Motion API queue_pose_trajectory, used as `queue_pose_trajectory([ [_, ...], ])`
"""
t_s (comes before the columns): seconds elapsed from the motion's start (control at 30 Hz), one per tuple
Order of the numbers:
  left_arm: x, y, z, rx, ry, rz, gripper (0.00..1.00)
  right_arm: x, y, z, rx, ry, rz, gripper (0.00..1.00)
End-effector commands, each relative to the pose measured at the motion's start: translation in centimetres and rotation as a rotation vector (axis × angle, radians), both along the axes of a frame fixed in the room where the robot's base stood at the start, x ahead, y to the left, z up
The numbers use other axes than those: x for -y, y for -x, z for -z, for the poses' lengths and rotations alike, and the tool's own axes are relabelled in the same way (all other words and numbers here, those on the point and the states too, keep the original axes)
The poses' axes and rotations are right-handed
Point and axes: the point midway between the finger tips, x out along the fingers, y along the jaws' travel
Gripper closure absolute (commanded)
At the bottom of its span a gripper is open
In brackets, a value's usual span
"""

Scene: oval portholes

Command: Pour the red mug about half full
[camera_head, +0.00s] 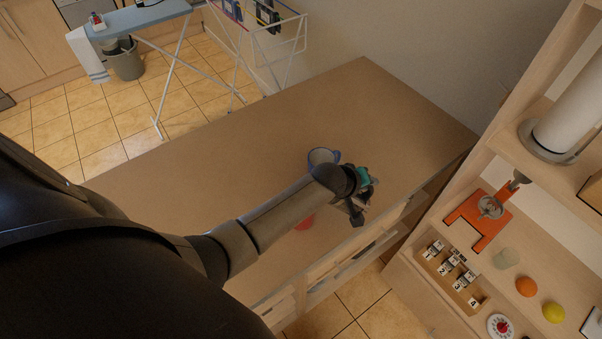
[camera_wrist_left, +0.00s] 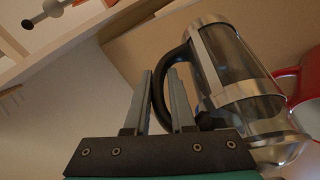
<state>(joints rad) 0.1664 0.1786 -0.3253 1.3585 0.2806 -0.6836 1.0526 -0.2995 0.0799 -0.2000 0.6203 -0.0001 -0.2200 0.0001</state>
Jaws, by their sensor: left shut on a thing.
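My left gripper (camera_head: 357,205) is over the counter near its front edge. In the left wrist view its fingers (camera_wrist_left: 163,75) are shut on the black handle of a glass and metal pot (camera_wrist_left: 232,72). In that view the pot lies at a slant; how full it is cannot be told. In the head view my arm hides the pot. The red mug (camera_head: 304,223) shows only in part below my forearm. In the left wrist view the red mug (camera_wrist_left: 286,76) is at the right edge, close beside the pot, partly cut off. My right gripper is in neither view.
A blue and white mug (camera_head: 321,156) stands on the counter (camera_head: 400,120) just behind my left wrist. The back of the counter is clear. A shelf unit at right holds an orange stand (camera_head: 478,220), an orange fruit (camera_head: 526,287) and a yellow fruit (camera_head: 553,313).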

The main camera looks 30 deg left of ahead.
Motion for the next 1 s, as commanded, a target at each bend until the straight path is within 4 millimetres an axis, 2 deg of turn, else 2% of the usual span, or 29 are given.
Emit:
queue_pose_trajectory([
  [0.2,-0.4,0.1,-1.2,0.062,0.068,0.000,1.00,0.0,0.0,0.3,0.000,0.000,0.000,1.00],
  [0.3,-0.6,0.3,-0.8,0.083,0.097,0.001,1.00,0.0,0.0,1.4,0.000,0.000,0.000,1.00],
  [0.5,-0.7,0.3,-1.2,0.117,0.139,-0.001,1.00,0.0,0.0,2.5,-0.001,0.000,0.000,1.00],
  [1.0,-1.0,0.6,-1.8,0.167,0.201,-0.001,1.00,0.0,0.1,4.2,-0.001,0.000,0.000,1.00],
])
